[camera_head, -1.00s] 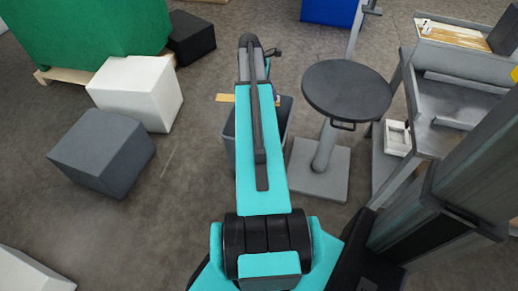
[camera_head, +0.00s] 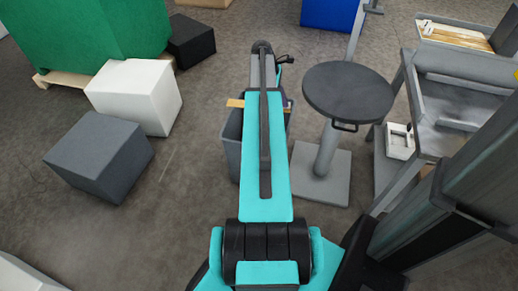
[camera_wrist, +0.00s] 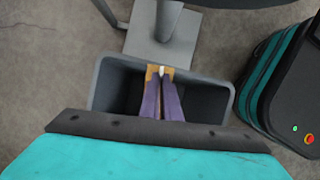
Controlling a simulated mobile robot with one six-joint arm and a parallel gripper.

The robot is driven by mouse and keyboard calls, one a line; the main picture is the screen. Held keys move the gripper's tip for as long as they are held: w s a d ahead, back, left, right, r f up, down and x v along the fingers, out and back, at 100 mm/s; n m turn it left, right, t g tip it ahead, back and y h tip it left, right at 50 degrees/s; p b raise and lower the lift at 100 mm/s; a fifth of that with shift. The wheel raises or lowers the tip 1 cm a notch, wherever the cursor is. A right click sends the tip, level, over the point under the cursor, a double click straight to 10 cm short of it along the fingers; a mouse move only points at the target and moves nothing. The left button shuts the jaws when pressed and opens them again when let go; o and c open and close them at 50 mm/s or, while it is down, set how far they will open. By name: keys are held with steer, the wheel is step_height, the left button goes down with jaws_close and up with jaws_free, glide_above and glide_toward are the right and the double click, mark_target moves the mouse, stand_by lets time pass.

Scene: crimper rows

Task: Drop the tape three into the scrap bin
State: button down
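A tan strip, which I take to be tape three (camera_head: 235,103), sticks out left of my arm over the scrap bin in the head view. Its tan end, with a white bit in the middle, shows at the fingertips in the wrist view (camera_wrist: 152,71). My gripper (camera_wrist: 162,77) has purple fingers close together around this strip, above the bin opening. The dark grey scrap bin (camera_head: 232,150) stands on the floor, partly hidden behind my arm. In the wrist view its rim (camera_wrist: 104,75) surrounds the fingers and its inside looks empty where visible.
A round dark stool-like table (camera_head: 347,92) on a square base stands right of the bin. A grey bench (camera_head: 455,105) with a small white tray (camera_head: 400,142) is farther right.

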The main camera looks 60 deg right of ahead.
steer(key=shift+f+b, duration=2.6)
steer(key=shift+b, duration=0.15)
steer(key=c, duration=1.9)
jaws_free()
steer(key=p+v, duration=0.4)
steer(key=v, duration=1)
steer(key=shift+f, duration=0.1)
steer(key=shift+w, duration=0.1)
